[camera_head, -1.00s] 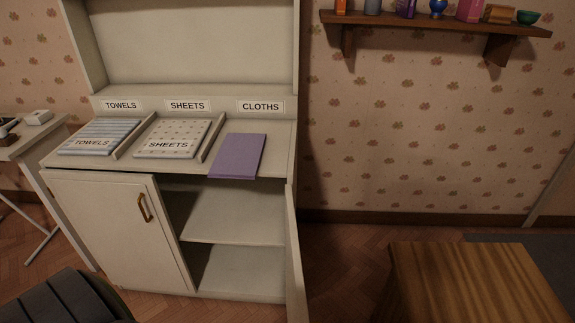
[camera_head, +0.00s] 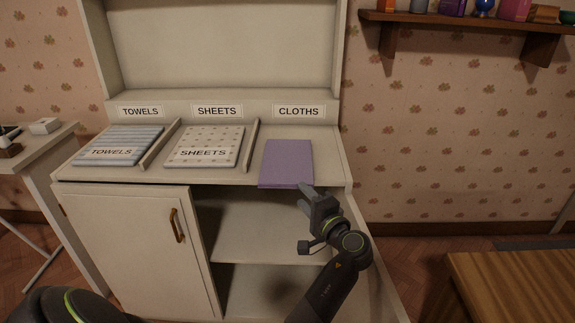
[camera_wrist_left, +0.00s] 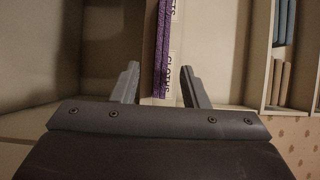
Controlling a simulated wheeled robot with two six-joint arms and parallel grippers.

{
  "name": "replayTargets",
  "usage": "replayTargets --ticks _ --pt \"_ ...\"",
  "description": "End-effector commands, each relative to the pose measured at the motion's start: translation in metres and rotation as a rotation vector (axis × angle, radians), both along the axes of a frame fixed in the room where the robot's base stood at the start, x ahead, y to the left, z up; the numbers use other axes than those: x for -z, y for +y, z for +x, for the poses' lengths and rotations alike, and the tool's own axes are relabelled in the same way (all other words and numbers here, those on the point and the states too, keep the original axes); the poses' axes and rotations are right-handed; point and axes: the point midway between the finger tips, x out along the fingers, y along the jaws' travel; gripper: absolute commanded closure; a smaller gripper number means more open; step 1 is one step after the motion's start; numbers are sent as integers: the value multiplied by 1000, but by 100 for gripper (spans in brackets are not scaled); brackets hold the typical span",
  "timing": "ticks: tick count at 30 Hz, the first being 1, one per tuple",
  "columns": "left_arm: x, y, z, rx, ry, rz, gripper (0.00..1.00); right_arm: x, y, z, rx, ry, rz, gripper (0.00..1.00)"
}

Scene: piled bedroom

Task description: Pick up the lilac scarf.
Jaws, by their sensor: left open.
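The lilac scarf (camera_head: 287,163) is a flat folded purple cloth on the cabinet counter, below the CLOTHS label. Its front edge reaches the counter's front edge. My left gripper (camera_head: 306,190) is at the scarf's front right corner, with its fingers pointing toward the cloth. In the left wrist view, the open fingers (camera_wrist_left: 160,85) stand to either side of a narrow purple edge of the scarf (camera_wrist_left: 162,45), beside the CLOTHS lettering. I cannot tell whether a finger touches it. My right gripper is not in view.
Folded towels (camera_head: 120,145) and sheets (camera_head: 208,146) lie left on the counter, between low dividers (camera_head: 248,145). Below, one cabinet door (camera_head: 125,240) is closed beside open shelves. A wooden table (camera_head: 510,285) stands at lower right and a wall shelf (camera_head: 460,22) hangs at upper right.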

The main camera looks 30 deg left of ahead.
Motion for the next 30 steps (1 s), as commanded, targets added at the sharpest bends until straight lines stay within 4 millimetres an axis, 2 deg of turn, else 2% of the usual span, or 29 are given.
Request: replayTargets --ticks 12,21,30 --pt "-4 48 24 1 1 2 59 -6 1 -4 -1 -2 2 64" --pt "-2 52 27 2 1 -3 59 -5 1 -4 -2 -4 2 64" --pt "-2 52 27 2 1 -3 97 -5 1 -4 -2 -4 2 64"
